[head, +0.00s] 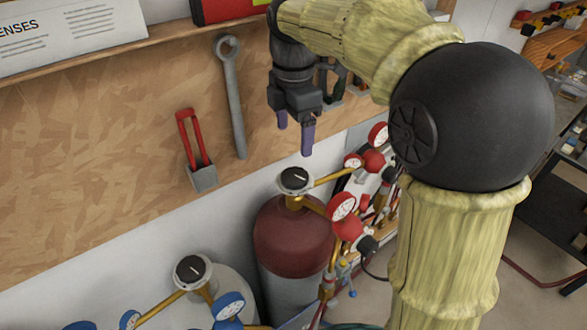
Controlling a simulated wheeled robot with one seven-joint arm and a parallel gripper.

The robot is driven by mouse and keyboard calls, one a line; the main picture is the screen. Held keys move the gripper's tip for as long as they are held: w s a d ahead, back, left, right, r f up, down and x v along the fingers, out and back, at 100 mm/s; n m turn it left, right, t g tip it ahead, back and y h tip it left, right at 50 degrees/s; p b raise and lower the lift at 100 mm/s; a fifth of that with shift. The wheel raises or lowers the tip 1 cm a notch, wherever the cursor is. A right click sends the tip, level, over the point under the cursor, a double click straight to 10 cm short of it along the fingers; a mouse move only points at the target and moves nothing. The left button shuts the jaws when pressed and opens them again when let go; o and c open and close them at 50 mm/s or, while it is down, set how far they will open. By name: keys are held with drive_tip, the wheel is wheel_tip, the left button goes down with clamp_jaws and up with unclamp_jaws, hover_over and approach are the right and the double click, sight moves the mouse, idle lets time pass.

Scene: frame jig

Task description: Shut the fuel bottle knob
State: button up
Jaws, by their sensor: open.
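The dark red bottle (292,245) stands below the pegboard wall, with a black round knob (295,180) bearing a white mark on top of its brass valve. Red regulator gauges (342,207) branch off to its right. A second, pale bottle (232,287) stands at the lower left with a similar black knob (193,271) and blue gauges (229,306). My gripper (295,137) is open and empty, pointing down above the red bottle's knob and apart from it. No label naming the fuel bottle is readable.
A wrench (232,95) and a red-handled tool (195,150) hang on the wooden board (90,160) to the left. A hose and more fittings crowd the right of the red bottle. A dark cart (550,215) stands at the far right.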

sight(294, 175)
wheel_tip(294, 175, down, 11)
drive_tip(key=shift+p, duration=0.8)
drive_tip(key=shift+c, duration=0.4)
drive_tip(key=c, duration=0.9)
